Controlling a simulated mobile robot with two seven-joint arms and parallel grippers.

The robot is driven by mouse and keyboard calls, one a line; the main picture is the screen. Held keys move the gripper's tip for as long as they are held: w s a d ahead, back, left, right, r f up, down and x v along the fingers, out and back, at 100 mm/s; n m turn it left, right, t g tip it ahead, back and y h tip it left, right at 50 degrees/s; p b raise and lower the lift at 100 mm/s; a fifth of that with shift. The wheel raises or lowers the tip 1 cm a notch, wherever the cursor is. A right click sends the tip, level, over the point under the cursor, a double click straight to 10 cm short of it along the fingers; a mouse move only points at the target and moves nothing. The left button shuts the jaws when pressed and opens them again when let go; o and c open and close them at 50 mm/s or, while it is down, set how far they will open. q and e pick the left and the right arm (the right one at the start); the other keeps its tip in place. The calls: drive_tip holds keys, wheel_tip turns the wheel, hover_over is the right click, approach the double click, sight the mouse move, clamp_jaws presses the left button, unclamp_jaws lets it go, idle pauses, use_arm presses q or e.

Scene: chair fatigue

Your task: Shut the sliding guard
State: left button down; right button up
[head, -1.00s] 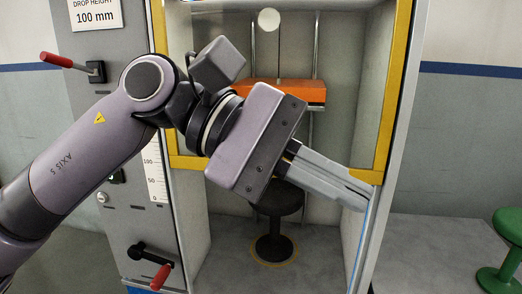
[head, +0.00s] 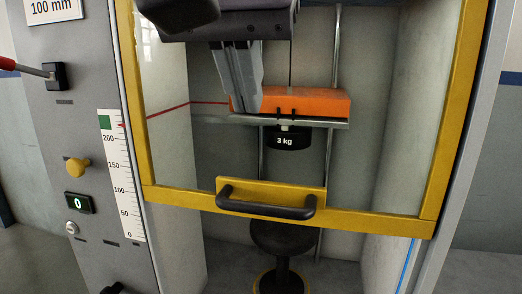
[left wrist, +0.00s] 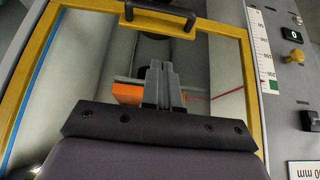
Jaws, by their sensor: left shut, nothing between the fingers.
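The sliding guard (head: 368,215) is a clear pane in a yellow frame on the front of the test machine. Its lower bar carries a black handle (head: 268,209). The guard is partly raised, with an open gap below its lower bar. My left gripper (head: 247,110) is shut and empty, in front of the pane and above the handle, fingers pointing down. In the left wrist view, my shut fingers (left wrist: 157,64) point toward the handle (left wrist: 160,12), apart from it. My right gripper is not in view.
Behind the pane are an orange block (head: 310,101) and a black 3 kg weight (head: 290,138). A dark round stool (head: 282,236) stands below. A grey control panel (head: 55,125) with a yellow knob (head: 77,165) flanks the left. The space around the handle is clear.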

use_arm(q)
drive_tip(key=b, duration=0.1)
approach(257, 184)
drive_tip(key=shift+w+d+f, duration=0.25)
drive_tip(key=shift+d+f, duration=0.5)
drive_tip(key=f, duration=0.3)
drive_tip(key=shift+s+a+b, duration=0.1)
drive_tip(key=shift+s+b, duration=0.15)
drive_tip(key=shift+b, duration=0.1)
drive_tip(key=shift+f, duration=0.45)
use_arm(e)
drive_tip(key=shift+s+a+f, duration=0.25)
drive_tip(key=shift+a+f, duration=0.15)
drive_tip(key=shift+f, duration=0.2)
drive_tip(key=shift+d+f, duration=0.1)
